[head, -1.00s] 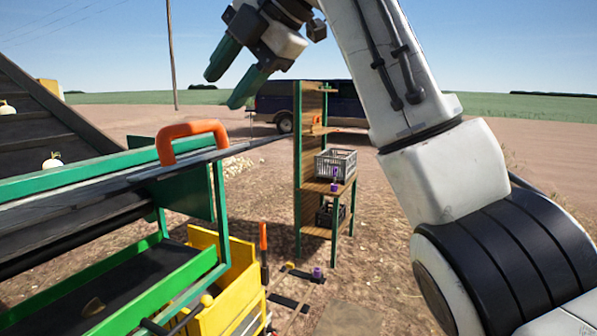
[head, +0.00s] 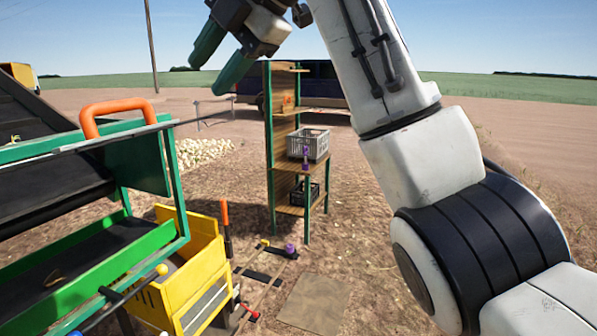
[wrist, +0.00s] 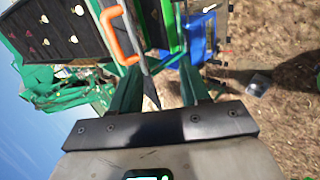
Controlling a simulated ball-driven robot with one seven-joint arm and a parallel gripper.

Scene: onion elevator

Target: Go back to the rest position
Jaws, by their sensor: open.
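My gripper (head: 222,62) is raised at the top of the head view, against the sky and the field. Its two green fingers are apart with nothing between them. In the wrist view my gripper (wrist: 160,88) also shows open and empty. Beyond the fingers there is the orange handle (wrist: 119,36) on the green-framed conveyor. The same orange handle (head: 112,112) stands at the left in the head view, below and left of the fingers and apart from them.
The green conveyor frame (head: 150,238) and a yellow bin (head: 200,275) fill the lower left. A wooden shelf (head: 270,150) with a grey crate (head: 309,144) stands mid-picture. A purple-topped thing (head: 290,249) is on the ground. Bare ground lies between shelf and arm.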

